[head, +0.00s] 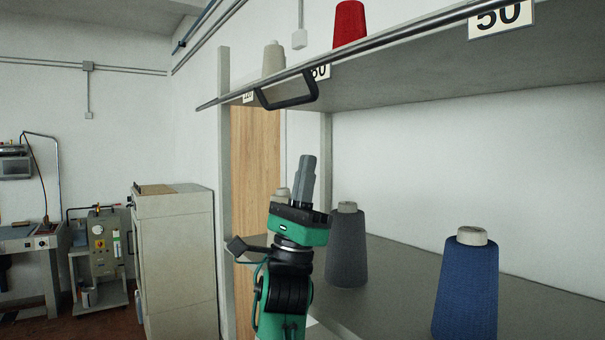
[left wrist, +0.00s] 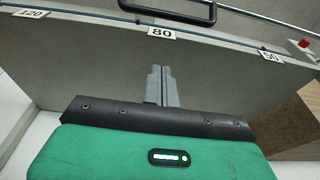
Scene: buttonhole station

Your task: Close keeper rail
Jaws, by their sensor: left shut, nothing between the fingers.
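The keeper rail (head: 418,26) is a thin grey metal bar running along the front edge of the upper shelf. It carries a black U-shaped handle (head: 290,101), which hangs below it near the shelf's left end. My left gripper (head: 309,160) points upward below the handle, shut and empty, apart from it in the picture. In the left wrist view the shut fingers (left wrist: 161,70) point toward the handle (left wrist: 166,9), with a gap between. I cannot tell whether the rail's far right end is latched, as it runs out of frame. My right gripper is not in view.
The upper shelf (head: 450,65) holds a red cone (head: 349,24) and a pale cone (head: 273,60). The lower shelf (head: 395,268) holds a dark grey cone (head: 347,247) and a blue cone (head: 467,285) to the right of my left arm. A shelf post (head: 224,160) stands left.

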